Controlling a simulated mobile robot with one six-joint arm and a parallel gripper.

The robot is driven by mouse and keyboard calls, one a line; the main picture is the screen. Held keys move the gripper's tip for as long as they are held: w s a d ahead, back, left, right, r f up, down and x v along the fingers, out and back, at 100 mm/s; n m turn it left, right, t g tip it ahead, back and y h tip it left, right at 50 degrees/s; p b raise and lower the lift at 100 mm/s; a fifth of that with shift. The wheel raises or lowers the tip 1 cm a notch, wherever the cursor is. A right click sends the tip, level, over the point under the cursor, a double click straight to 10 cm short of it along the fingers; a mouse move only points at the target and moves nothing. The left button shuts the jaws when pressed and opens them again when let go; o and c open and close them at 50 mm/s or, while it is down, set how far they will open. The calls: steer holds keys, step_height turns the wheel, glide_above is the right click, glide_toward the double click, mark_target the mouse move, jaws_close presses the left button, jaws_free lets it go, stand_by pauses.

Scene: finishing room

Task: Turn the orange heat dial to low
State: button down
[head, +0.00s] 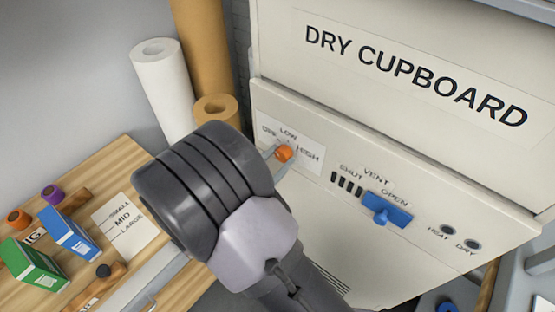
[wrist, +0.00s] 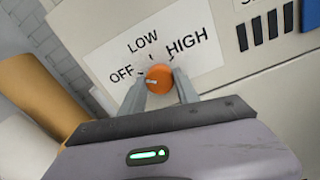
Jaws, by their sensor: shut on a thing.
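The orange heat dial (head: 284,153) sits on the lower front panel of the dry cupboard (head: 300,210), on a white label marked OFF, LOW and HIGH. In the wrist view the dial (wrist: 157,79) shows a pale pointer mark on its left side, towards OFF. My gripper (head: 279,157) is at the dial, with one finger on each side of it. In the wrist view my gripper (wrist: 160,85) is shut on the dial. My arm hides part of the panel below and left of the dial in the head view.
A blue vent slider (head: 387,209) marked SHUT and OPEN is right of the dial. Two dark indicators (head: 460,237) are further right. Paper rolls (head: 165,85) stand at the left. A wooden bench (head: 100,165) at lower left holds boxes and small knobs.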

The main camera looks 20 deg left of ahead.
steer(key=m+b, duration=0.4)
steer(key=m, duration=0.2)
steer(key=shift+f, duration=0.2)
steer(key=m+b, duration=0.3)
steer(key=m, duration=0.1)
steer(key=shift+r+m+b, duration=0.1)
steer(key=shift+m+b, duration=0.25)
steer(key=shift+m, duration=0.35)
steer(key=c, duration=0.9)
jaws_free()
steer(key=p+v, duration=0.3)
steer(key=v, duration=1.4)
steer(key=shift+s+a+p, duration=0.15)
steer(key=shift+a+p, duration=0.05)
steer(key=shift+p, duration=0.1)
